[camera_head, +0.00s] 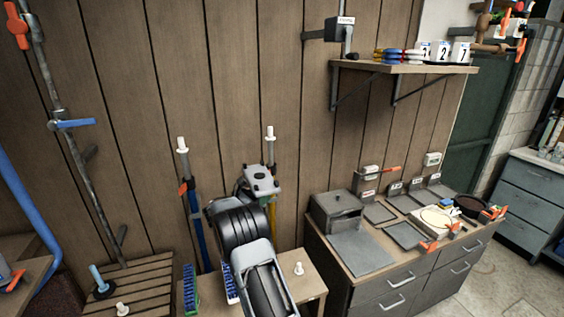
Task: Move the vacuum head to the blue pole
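The blue pole (197,228) stands upright against the plank wall, left of my arm, with a white fitting at its top and an orange clip. A yellow pole (273,215) with a white top stands to its right, partly behind my wrist. My gripper (262,181) is at the end of my raised arm, in front of the wall between the poles; its fingers are hidden. I cannot identify the vacuum head for certain. A blue-bristled piece with a green edge (190,290) and another with a pale edge (230,284) sit low beside my arm.
A wooden bench (307,287) holds a white peg (299,269). A slatted stand (150,283) is at lower left. A cabinet (390,290) with boxes and trays stands right, below a wall shelf (400,67). A blue pipe (28,212) runs along the left edge.

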